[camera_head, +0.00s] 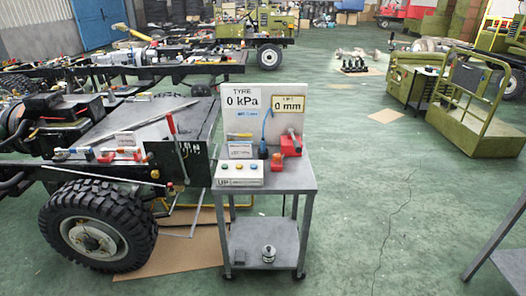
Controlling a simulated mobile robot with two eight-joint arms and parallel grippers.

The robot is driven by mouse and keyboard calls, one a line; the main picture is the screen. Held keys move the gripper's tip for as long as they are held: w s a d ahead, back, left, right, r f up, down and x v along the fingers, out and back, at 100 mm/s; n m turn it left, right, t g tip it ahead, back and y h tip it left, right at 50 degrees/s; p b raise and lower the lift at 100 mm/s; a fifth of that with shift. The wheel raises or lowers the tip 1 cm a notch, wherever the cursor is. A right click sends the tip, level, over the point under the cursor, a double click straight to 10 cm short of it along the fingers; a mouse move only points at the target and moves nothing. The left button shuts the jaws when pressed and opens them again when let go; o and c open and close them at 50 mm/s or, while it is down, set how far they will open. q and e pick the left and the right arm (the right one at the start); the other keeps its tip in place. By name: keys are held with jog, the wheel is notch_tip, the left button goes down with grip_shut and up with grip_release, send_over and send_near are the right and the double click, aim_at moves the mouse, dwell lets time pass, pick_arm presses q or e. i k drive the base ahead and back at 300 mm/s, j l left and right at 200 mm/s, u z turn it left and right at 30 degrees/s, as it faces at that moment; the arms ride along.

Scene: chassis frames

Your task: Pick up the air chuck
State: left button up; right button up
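A small cart (235,185) stands in the middle, beside a chassis wheel. A dark blue piece (263,151) stands on its top, with a thin blue hose (266,125) rising from it in front of the white panel; this looks like the air chuck, though it is too small to be certain. A white board reading TYRE 0 kPa (241,101) and a yellow-edged card reading 0 mm (289,106) are behind it. Neither of my grippers is in view.
A button box (239,174) and red tools (288,144) share the cart top. A metal can (268,254) sits on the lower shelf. The chassis (150,135) with its large tyre (97,226) blocks the left. The green floor (390,220) to the right is mostly clear.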

aim_at(262, 140)
jog(key=u, duration=1.45)
jog(key=i+l+u, duration=0.15)
jog(key=l, duration=0.65)
jog(key=i+l+u, duration=0.15)
jog(key=l, duration=0.65)
jog(key=i+l+u, duration=0.2)
jog(key=l, duration=0.6)
jog(key=l+u, duration=0.15)
jog(key=l, duration=0.7)
